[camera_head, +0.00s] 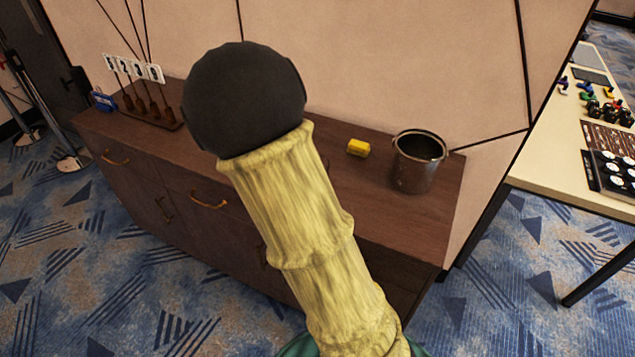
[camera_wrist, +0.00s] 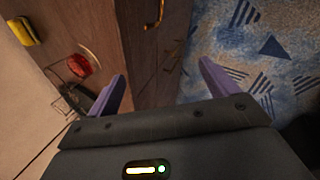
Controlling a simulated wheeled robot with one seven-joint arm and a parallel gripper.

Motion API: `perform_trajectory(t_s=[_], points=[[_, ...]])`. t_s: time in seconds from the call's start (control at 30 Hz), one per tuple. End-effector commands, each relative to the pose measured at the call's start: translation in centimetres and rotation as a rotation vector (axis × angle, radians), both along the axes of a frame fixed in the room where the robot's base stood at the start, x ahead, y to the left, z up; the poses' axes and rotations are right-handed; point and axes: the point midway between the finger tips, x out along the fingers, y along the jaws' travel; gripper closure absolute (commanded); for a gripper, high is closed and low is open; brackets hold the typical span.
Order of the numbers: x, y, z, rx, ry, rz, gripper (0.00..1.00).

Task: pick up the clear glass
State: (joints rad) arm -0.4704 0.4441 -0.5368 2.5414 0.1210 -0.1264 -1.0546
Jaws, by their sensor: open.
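I cannot pick out the clear glass for certain in either view. In the wrist view, thin dark outlines (camera_wrist: 58,72) show beside a red round thing (camera_wrist: 79,65) on the cabinet top; I cannot tell whether they are a glass or a wire frame. My arm hides the middle of the cabinet top in the head view. My gripper (camera_wrist: 162,69) is open, its two purple fingers wide apart with nothing between them. It is over the cabinet's front side, apart from the things on top. It is hidden in the head view.
The brown cabinet (camera_head: 428,215) stands against a beige wall. A table (camera_head: 550,150) with small items stands at right.

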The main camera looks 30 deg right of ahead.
Motion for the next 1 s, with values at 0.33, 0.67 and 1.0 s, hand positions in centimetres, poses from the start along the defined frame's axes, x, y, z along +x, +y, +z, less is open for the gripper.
perform_trajectory(t_s=[0.33,0.67,1.0], points=[[4.8,-3.8,-2.7,-0.661,0.063,0.648,0.14],[8.9,-3.6,1.5,-1.228,0.162,1.036,0.14],[9.1,-3.6,1.9,-1.254,0.171,1.051,0.14]])
